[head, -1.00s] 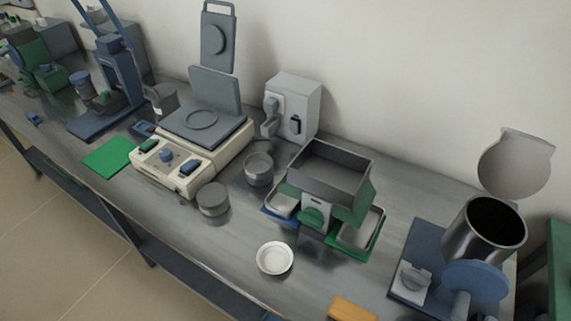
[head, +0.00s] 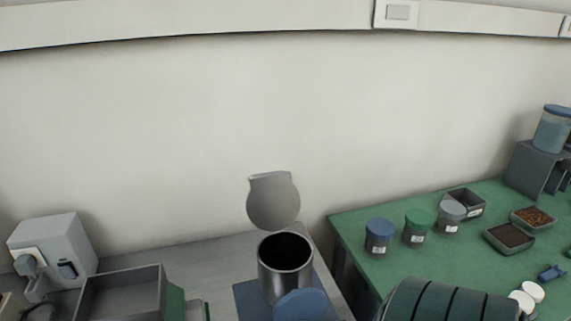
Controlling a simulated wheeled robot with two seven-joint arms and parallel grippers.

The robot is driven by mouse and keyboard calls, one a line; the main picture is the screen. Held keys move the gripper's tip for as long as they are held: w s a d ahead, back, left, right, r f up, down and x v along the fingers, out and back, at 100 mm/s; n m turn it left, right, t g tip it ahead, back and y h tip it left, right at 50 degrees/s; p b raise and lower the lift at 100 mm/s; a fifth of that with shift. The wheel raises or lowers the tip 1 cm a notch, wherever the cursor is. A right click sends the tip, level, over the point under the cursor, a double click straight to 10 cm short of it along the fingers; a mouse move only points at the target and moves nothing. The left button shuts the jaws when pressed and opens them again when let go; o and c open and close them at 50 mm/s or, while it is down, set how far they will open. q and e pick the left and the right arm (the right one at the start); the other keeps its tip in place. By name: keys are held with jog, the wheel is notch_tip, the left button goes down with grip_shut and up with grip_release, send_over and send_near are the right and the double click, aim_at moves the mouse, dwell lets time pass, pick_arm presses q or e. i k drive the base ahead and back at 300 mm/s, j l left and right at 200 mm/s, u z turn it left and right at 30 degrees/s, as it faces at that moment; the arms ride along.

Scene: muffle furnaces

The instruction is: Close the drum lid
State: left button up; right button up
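A metal drum (head: 285,266) stands at the lower middle of the head view, with its dark inside open to view. Its round grey lid (head: 273,201) stands up behind the drum's mouth, raised and apart from most of the rim. A blue disc (head: 301,305) is in front of the drum and hides part of its lower front. The drum is on a blue base (head: 246,295). Neither of my grippers is in view.
A green table (head: 352,225) on the right holds several lidded jars and trays. A dark green ribbed cylinder (head: 440,303) is at the lower right. A grey bin (head: 122,295) and a grey box-shaped device (head: 55,246) stand left of the drum.

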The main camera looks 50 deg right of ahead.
aim_at(273, 202)
jog(key=z, duration=1.6)
jog(key=k, duration=0.5)
